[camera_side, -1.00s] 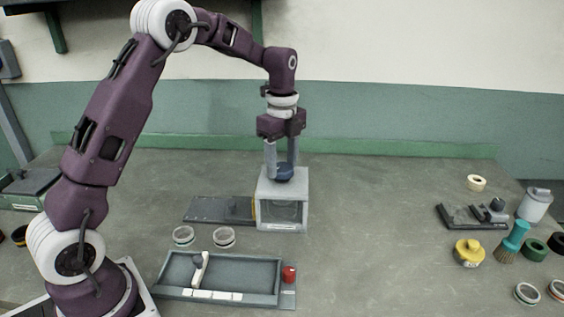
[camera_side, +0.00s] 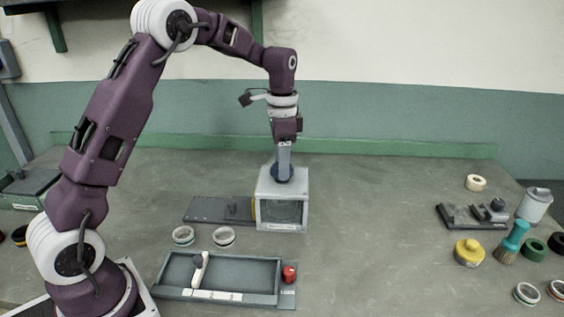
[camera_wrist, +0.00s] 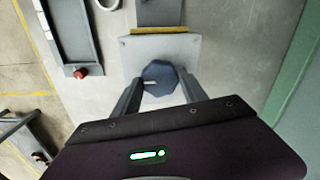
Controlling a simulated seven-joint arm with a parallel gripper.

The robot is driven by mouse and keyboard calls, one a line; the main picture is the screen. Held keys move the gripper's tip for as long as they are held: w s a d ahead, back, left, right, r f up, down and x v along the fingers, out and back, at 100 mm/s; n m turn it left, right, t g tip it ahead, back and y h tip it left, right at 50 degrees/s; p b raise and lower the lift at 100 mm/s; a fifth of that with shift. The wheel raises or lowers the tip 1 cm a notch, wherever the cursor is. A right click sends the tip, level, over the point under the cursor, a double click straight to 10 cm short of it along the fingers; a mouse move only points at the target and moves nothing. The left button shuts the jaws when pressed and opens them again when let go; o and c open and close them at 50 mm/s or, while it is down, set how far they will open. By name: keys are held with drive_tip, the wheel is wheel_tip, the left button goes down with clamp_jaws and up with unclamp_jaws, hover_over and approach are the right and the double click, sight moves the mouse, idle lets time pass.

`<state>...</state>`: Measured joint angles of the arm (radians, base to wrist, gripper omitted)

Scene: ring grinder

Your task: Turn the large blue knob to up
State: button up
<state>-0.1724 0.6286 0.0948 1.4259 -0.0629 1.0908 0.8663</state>
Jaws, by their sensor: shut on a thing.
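The large blue knob (camera_wrist: 161,80) sits on top of a light grey box (camera_side: 282,211). In the wrist view a pale pointer mark on the knob points to the left of the picture. In the side view the knob (camera_side: 282,174) is partly hidden behind my fingers. My gripper (camera_wrist: 158,90) points straight down over the box, with one finger on each side of the knob, shut on it. In the side view my gripper (camera_side: 284,168) is seen edge-on, its fingers lined up one behind the other.
A dark plate (camera_side: 218,210) adjoins the box on the left. In front lie a tray with a white-handled lever (camera_side: 200,270), a red button (camera_side: 289,273) and two rings. A yellow container (camera_side: 468,252), a teal brush (camera_side: 512,241) and other parts stand at right. The table between is clear.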

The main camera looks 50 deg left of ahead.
drive_tip(key=n, duration=0.4)
drive_tip(key=shift+r+n, duration=0.1)
drive_tip(key=shift+n, duration=0.2)
drive_tip(key=n, duration=0.4)
drive_tip(key=shift+n, duration=0.3)
drive_tip(key=n, duration=0.4)
drive_tip(key=shift+n, duration=0.3)
drive_tip(key=n, duration=1.3)
drive_tip(key=shift+n, duration=0.3)
drive_tip(key=n, duration=0.4)
drive_tip(key=shift+n, duration=2)
